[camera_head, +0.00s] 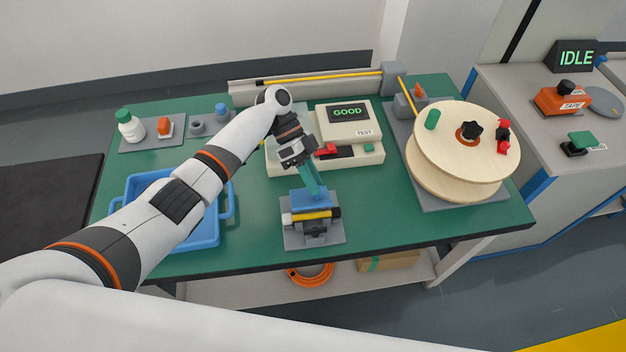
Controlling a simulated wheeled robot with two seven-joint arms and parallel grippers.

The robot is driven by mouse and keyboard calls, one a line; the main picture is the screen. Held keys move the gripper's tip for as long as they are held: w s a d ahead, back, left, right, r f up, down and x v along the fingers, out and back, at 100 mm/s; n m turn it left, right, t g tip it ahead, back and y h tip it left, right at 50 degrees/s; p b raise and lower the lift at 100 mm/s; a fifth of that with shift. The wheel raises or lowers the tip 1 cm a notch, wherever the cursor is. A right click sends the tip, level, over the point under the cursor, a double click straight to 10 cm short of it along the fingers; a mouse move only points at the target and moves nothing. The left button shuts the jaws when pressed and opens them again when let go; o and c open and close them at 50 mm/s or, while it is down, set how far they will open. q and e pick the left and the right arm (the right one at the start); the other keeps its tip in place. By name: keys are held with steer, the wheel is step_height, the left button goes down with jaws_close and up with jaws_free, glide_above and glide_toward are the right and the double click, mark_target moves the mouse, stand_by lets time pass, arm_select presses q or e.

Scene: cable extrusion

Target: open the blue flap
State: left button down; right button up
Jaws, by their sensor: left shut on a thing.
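The blue flap (309,202) sits on top of a small grey fixture (316,237) at the front middle of the green table. A yellow cable piece (312,215) with dark ends lies across the fixture, just in front of the flap. My left gripper (315,190) reaches down from above, with its teal fingers shut on the blue flap at its upper edge. The fingers hide part of the flap's far side, and its exact tilt is hard to tell. My right gripper is not in view.
A tester (347,113) reading GOOD stands behind the fixture. A blue tray (200,231) lies left, partly under my left arm. A wooden reel (452,143) stands right. Bottles and small parts are at the back left. The green table (385,215) is clear right of the fixture.

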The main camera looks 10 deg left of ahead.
arm_select(q)
steer(key=c, duration=1.2)
jaws_free()
steer(key=shift+w+a+r, duration=0.25)
steer(key=shift+w+a, duration=0.05)
steer(key=b+v, duration=0.2)
steer(key=v, duration=0.9)
steer(key=shift+r+b, duration=0.15)
steer(key=shift+b, duration=0.25)
